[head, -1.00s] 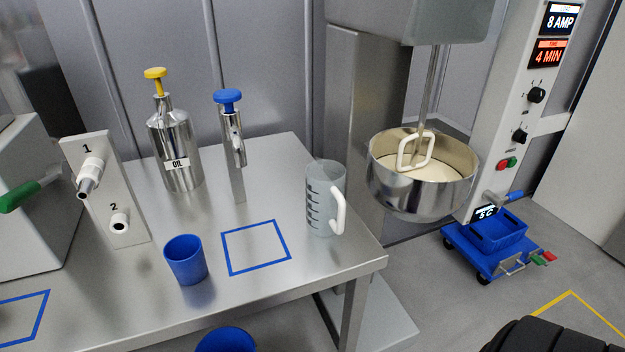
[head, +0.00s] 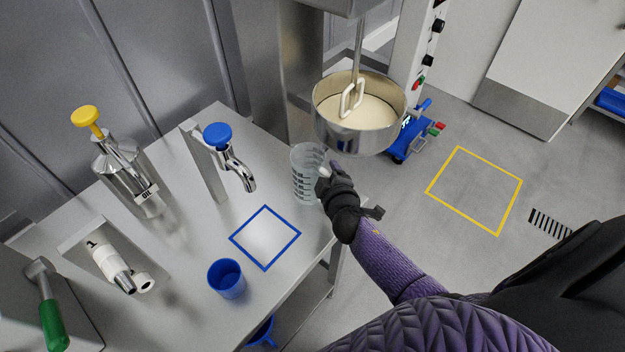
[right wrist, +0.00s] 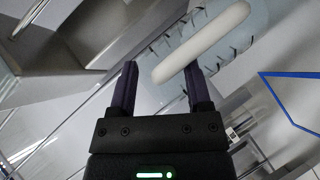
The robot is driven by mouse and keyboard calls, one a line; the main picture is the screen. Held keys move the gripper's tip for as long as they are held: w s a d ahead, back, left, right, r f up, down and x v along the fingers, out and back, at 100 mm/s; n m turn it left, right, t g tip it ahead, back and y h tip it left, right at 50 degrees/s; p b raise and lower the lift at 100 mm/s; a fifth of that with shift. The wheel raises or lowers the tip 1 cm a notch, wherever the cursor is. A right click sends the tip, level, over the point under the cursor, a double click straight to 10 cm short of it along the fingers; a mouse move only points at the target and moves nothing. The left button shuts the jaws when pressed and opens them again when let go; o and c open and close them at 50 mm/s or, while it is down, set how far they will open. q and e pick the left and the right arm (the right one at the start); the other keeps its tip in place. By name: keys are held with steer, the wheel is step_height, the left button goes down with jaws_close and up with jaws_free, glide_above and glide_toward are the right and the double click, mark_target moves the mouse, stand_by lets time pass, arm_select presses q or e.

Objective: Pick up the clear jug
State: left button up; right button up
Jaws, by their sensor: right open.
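The clear jug (head: 305,172) stands upright near the right edge of the steel table, with dark measuring marks and a white handle. My right gripper (head: 326,172) is at its handle side. In the right wrist view the open fingers (right wrist: 160,88) point at the white handle (right wrist: 202,42), which lies across and just beyond their tips, partly between them. The clear jug body (right wrist: 225,50) is behind the handle. I cannot tell whether a finger touches the handle. My left gripper is not in view.
A tap with a blue knob (head: 217,136), an oil dispenser (head: 122,178) and a blue cup (head: 226,278) stand on the table (head: 190,240). A mixer bowl (head: 358,135) hangs close behind the jug.

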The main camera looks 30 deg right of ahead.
steer(key=shift+w+d+f, duration=0.1)
steer(key=shift+w+f, duration=0.05)
steer(key=shift+w, duration=0.15)
steer(key=shift+c, duration=0.2)
jaws_close()
steer(key=shift+s, duration=0.1)
stand_by(0.9)
